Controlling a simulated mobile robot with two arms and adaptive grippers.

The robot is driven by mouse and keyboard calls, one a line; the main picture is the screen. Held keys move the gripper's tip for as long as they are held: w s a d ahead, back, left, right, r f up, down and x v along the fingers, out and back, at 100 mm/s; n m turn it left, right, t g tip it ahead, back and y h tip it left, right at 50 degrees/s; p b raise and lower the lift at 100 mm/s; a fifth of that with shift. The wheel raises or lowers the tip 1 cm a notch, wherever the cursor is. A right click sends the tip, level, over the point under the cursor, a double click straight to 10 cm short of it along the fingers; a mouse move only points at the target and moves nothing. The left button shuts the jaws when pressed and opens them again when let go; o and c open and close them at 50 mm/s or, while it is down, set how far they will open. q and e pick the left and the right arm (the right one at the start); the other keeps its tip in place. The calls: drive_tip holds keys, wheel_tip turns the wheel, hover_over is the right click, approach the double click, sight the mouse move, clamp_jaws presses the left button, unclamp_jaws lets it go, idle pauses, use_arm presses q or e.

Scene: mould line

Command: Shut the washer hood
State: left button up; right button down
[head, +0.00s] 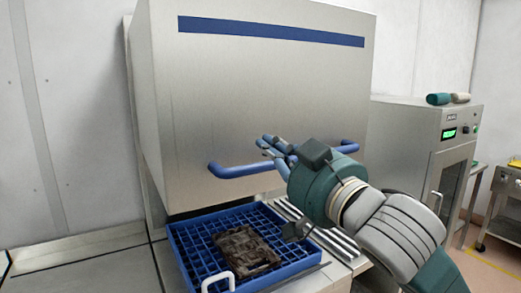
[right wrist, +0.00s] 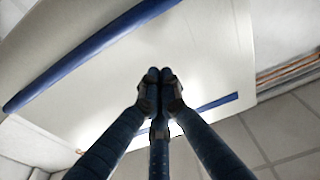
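The washer hood (head: 260,110) is a big steel box with a blue stripe. It stands raised, its lower edge above the blue rack (head: 190,262). A blue bar handle (head: 245,170) runs across its lower front. My right gripper (head: 268,146) is in front of the handle's middle and hides part of it. In the right wrist view its fingertips (right wrist: 160,75) are together with nothing seen between them. That view also shows the hood (right wrist: 200,50) and the handle (right wrist: 80,55), apart from the fingertips. Contact with the handle cannot be told. My left gripper is not in view.
A dark brown mould-like block (head: 245,250) lies in the rack under the hood. A bare counter (head: 85,265) is at the left.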

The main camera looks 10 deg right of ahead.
drive_tip(key=w+f+p, duration=0.1)
drive_tip(key=w, duration=0.1)
drive_tip(key=w+a+f+p, duration=0.1)
drive_tip(key=w+f, duration=0.1)
drive_tip(key=shift+f+p, duration=0.2)
drive_tip(key=shift+p, duration=0.1)
drive_tip(key=shift+a, duration=0.1)
drive_tip(key=shift+w+f, duration=0.1)
